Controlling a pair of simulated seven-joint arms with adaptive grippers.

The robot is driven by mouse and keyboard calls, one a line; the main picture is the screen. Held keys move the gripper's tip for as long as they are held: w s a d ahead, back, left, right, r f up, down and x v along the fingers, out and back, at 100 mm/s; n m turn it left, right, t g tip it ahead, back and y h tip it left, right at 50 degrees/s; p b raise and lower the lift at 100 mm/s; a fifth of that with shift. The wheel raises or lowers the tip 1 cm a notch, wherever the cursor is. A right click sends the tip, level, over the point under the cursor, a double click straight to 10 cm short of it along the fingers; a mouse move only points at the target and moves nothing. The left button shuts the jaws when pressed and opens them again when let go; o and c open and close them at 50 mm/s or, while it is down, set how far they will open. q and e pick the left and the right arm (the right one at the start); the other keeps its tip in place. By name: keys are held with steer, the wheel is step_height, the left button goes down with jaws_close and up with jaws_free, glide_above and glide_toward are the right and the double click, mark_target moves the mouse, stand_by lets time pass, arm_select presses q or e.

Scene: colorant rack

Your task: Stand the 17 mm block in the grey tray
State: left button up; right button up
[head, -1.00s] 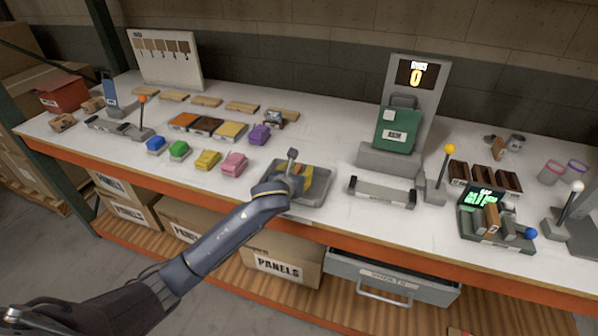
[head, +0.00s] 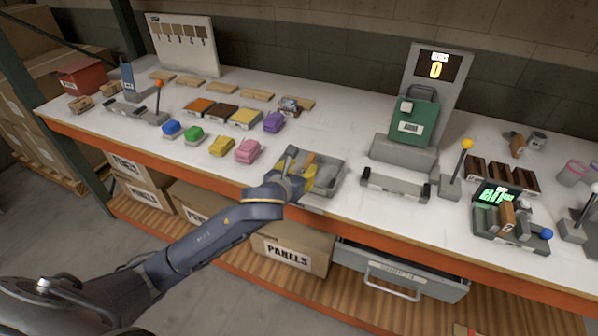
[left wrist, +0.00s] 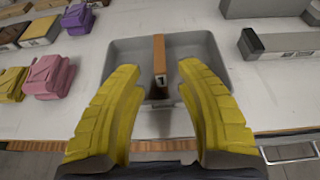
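The grey tray (head: 322,192) sits at the front edge of the bench in the head view; in the left wrist view its rim (left wrist: 205,40) frames the far side. A narrow brown block (left wrist: 159,55) with a numbered label on its near end is in the tray; only a "7" or similar shows. In the head view the block (head: 308,160) is partly hidden by my gripper. My left gripper (head: 303,172) has yellow fingers; in the left wrist view the gripper (left wrist: 158,72) is open, with a gap on each side of the block. My right gripper is not in view.
Pink (head: 247,151), yellow, green and blue pieces stand left of the tray. A grey bar-shaped fixture (head: 395,185) and a green device (head: 411,120) stand to its right. An open drawer (head: 400,270) juts out below the bench.

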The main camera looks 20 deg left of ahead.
arm_select(q)
steer(key=shift+s+r, duration=0.25)
steer(key=shift+s, duration=0.45)
steer(key=s+a+f+n+g+y, duration=0.2)
steer(key=s+a+f+n, duration=0.2)
steer(key=s+f+n, duration=0.45)
steer(key=s+a+f+n+g+y, duration=0.2)
steer(key=s+a+f+n, duration=0.25)
steer(key=s+n, duration=0.7)
steer(key=s+a+f+n+g+y, duration=0.25)
steer(key=s+f+n, duration=0.45)
steer(key=s+n, duration=0.35)
steer(key=s+d+f+g+h, duration=0.1)
steer(key=d+f+h, duration=0.1)
steer(key=f, duration=1.3)
steer(key=s+d+f+g+h, duration=0.1)
steer(key=d+f+g+h, duration=0.15)
steer(key=f, duration=1.15)
steer(key=s+f+n+g+h, duration=0.1)
steer(key=s+f+n+g, duration=0.1)
steer(key=s+f, duration=1.9)
steer(key=shift+s+d+f, duration=0.2)
steer(key=shift+s+d, duration=0.05)
steer(key=shift+s, duration=0.1)
